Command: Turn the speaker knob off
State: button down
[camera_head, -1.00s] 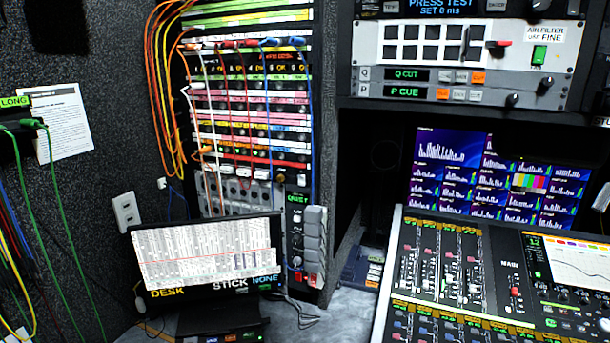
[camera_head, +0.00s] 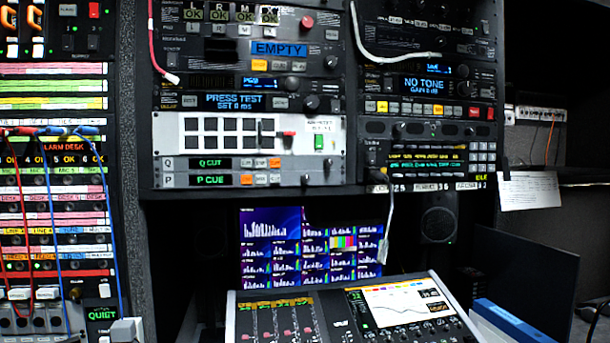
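A dark speaker (camera_head: 438,225) stands in the recess right of the blue meter screen, partly in shadow. I cannot make out a knob on it. Round black knobs show on the rack: one beside the PRESS TEST display (camera_head: 311,102), and others at the right end of the Q CUT and P CUE panel (camera_head: 255,172). No readable label tells which knob is the speaker's, and I cannot read any knob's setting.
A mixing desk (camera_head: 345,312) fills the lower middle, below the meter screen (camera_head: 272,250). A patch bay (camera_head: 50,190) with red and blue cables stands at left. A loose pale cable (camera_head: 389,225) hangs before the screen. A dark panel (camera_head: 527,280) stands at right.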

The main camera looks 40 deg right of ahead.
aim_at(399, 127)
jog(key=z, duration=1.25)
